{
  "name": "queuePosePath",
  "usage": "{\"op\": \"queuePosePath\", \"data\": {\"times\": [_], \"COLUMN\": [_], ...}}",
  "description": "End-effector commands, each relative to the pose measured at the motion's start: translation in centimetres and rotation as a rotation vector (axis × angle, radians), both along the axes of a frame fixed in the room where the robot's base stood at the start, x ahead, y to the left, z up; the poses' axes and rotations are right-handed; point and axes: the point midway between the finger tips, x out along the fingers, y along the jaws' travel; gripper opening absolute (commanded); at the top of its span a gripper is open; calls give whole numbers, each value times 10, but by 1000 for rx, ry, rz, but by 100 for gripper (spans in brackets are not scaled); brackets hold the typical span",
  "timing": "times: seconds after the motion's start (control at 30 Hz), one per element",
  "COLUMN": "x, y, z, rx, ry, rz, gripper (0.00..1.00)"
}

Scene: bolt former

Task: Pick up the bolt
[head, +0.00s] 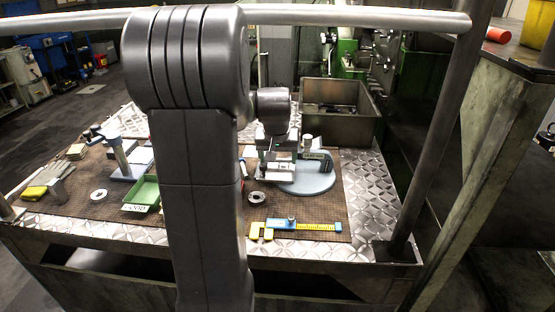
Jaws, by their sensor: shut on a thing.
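My gripper (278,172) is over the middle of the work table, at the left edge of a round grey base plate (318,187). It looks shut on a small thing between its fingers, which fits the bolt. The bolt itself is too small and too covered by the fingers to make out clearly. My own arm stands large in the foreground and hides part of the table left of the gripper.
A device (316,160) stands on the round plate, close right of my gripper. A metal bin (338,127) is behind. A ring (257,198) and a yellow-blue caliper (295,225) lie in front. A green tray (142,194) is left. A post rises at right.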

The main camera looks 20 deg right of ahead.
Motion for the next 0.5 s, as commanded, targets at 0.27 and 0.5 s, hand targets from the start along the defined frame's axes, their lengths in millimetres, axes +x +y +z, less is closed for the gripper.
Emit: {"op": "queuePosePath", "data": {"times": [0.27,0.5], "x": [1,-29], "y": [0,14], "z": [47,62], "rx": [-3,-1], "ry": [-6,-3], "rz": [0,0], "gripper": [43,43]}}
